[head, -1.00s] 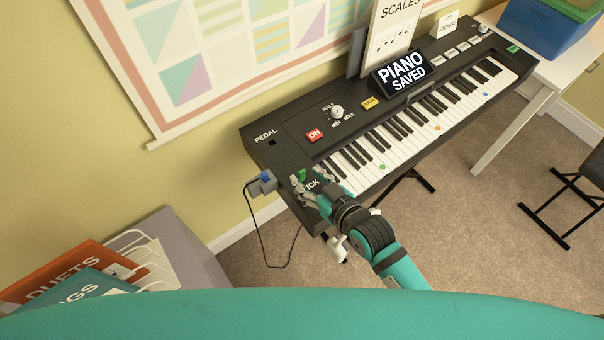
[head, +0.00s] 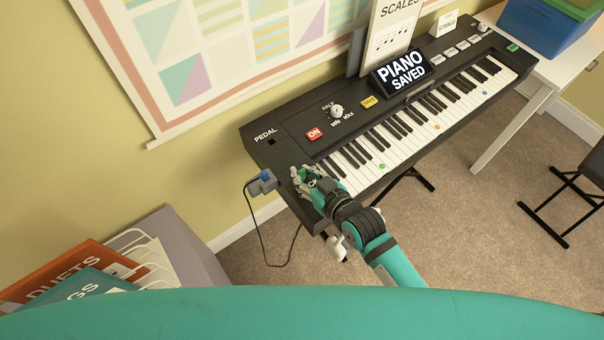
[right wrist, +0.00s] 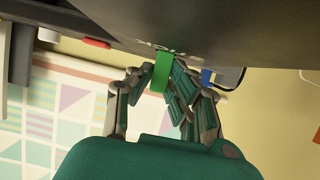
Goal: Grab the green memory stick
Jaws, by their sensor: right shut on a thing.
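The green memory stick (right wrist: 162,72) shows in the right wrist view between the fingers of my right gripper (right wrist: 158,80). Its upper end meets the dark surface of the keyboard; I cannot tell whether it is still plugged in. In the head view my right gripper (head: 308,182) is at the keyboard's near left corner, shut on the stick, of which only a small green bit (head: 303,174) shows. The black keyboard (head: 290,150) has a screen (head: 402,72) reading "PIANO SAVED". My left gripper is not in view.
A grey plug with a blue part (head: 262,182) and a hanging cable is at the keyboard's left end, close to my gripper. A grey cabinet with folders (head: 75,285) stands at lower left. A stool (head: 575,190) is at right. Carpet between is clear.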

